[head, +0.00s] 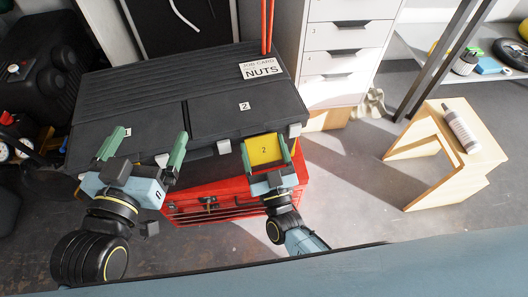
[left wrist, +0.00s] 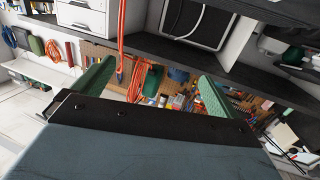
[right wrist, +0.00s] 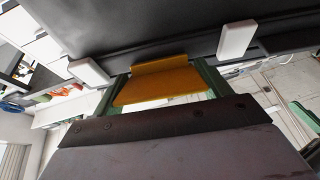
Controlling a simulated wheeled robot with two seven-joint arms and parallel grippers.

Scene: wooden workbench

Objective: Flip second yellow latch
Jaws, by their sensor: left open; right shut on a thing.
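A black case (head: 190,90) with panels marked 1 and 2 and a card reading "NUTS" stands on a red toolbox (head: 190,208). In the right wrist view the latch (right wrist: 160,83) sits between the fingers, below the dark case edge. My left gripper (head: 142,148) is open and empty in front of panel 1. The first latch is not clearly visible.
White catches (head: 224,147) line the case's front edge, one on each side of the latch. A wooden stool (head: 445,150) with a bottle (head: 461,130) stands at right. A white drawer cabinet (head: 345,50) is behind. Bare floor lies between toolbox and stool.

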